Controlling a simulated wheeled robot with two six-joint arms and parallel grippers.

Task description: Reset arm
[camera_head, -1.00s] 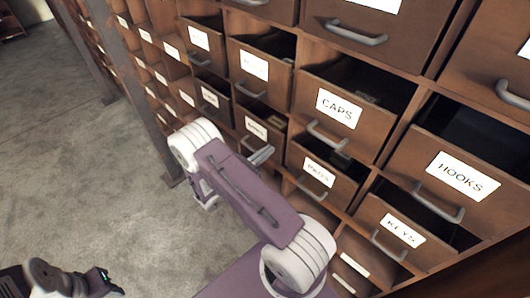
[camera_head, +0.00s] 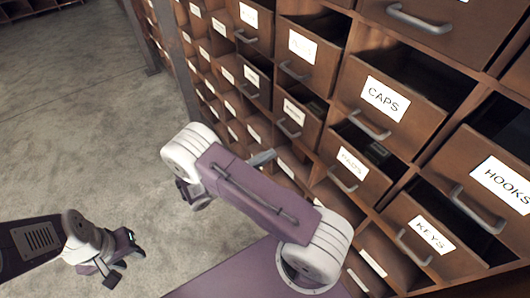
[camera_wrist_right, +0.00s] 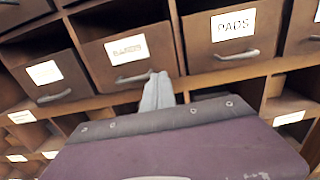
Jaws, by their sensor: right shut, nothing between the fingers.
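My right arm, purple and white, reaches across the middle of the head view. Its gripper (camera_head: 262,158) shows only in part past the wrist, pointing at the drawers. In the right wrist view the right gripper (camera_wrist_right: 157,90) has its two grey fingers together, with nothing between them. My left gripper (camera_head: 112,272) is at the lower left of the head view, over the carpet and away from the drawers. Its fingers are small and dark, and their opening is unclear.
A wooden drawer cabinet (camera_head: 325,175) fills the right side. Several drawers stand pulled out, including CAPS (camera_head: 392,118), PADS (camera_head: 354,172), KEYS (camera_head: 431,236) and HOOKS (camera_head: 480,190). A grey post (camera_head: 178,70) stands by the cabinet. Open carpet (camera_head: 80,150) lies to the left.

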